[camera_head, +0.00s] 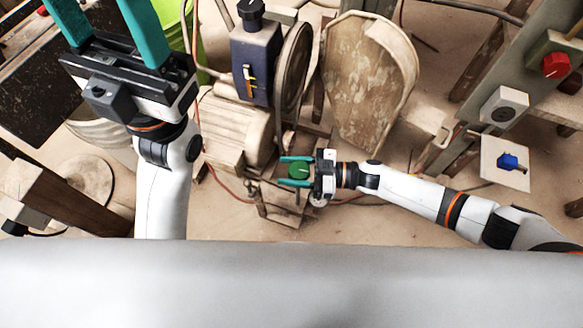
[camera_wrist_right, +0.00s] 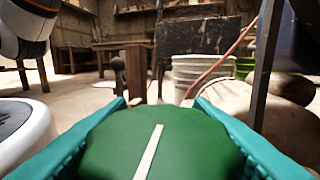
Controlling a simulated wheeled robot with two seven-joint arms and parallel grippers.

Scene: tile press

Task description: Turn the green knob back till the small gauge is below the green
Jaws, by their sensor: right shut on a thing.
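The green knob (camera_head: 298,170) sits low on the machine in the middle of the head view. My right gripper (camera_head: 283,171) reaches it from the right, its teal fingers on either side. In the right wrist view the knob (camera_wrist_right: 150,150) fills the space between the fingers (camera_wrist_right: 160,104); its white line leans slightly right of straight up. A round, white-rimmed dark face (camera_wrist_right: 15,122), perhaps the small gauge, is cut off at the left edge there; I cannot make out a needle or green band. My left gripper (camera_head: 105,22) is open and empty at upper left.
A motor (camera_head: 232,130) and a wheel (camera_head: 294,75) stand just behind the knob, with a dark box (camera_head: 255,65) beside them. At right are a red knob (camera_head: 556,65), a black dial (camera_head: 503,113) and a blue knob (camera_head: 512,162). Cables run across the floor.

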